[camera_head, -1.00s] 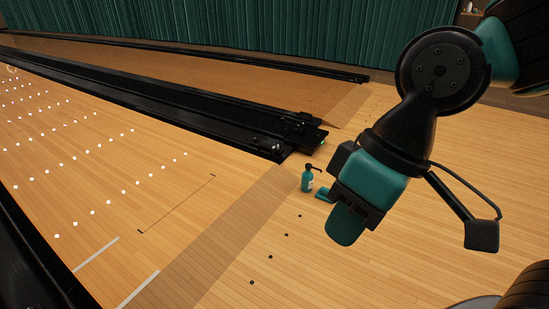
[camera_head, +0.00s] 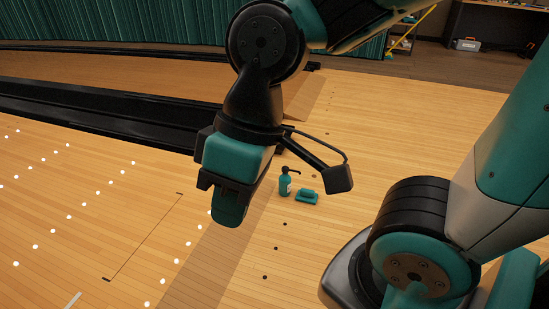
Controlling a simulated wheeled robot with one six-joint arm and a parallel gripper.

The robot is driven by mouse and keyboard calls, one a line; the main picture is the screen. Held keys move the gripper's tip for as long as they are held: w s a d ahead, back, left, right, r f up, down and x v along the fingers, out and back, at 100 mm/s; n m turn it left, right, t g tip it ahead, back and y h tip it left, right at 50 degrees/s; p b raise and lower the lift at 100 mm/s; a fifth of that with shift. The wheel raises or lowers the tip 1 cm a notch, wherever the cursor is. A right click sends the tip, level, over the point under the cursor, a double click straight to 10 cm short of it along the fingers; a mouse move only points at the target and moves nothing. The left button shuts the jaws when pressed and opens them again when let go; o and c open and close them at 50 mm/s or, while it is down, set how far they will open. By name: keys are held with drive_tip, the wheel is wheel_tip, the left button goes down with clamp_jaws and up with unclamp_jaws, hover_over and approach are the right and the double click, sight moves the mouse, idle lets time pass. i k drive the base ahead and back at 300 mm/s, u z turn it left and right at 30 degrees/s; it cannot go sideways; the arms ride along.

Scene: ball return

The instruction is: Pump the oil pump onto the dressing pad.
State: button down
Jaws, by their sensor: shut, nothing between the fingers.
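The oil pump (camera_head: 285,186) is a small teal bottle with a black pump head and a spout pointing right. It stands upright on the wooden lane floor. The dressing pad (camera_head: 307,197) is a teal block lying on the floor just right of the bottle. The spout points toward the pad's side. My gripper (camera_head: 231,209) is shut and empty. In the picture it hangs to the left of the pump, apart from it. Its height above the floor is hard to tell.
A black gutter (camera_head: 120,128) runs along the lane at the left. Dark floor dots (camera_head: 276,248) lie in front of the pump. A grey toolbox (camera_head: 467,44) stands far back right. Bare floor spreads behind and right of the pad.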

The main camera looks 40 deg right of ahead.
sight(285, 169)
drive_tip(key=z, duration=0.6)
drive_tip(key=i, duration=1.2)
drive_tip(key=z, duration=0.25)
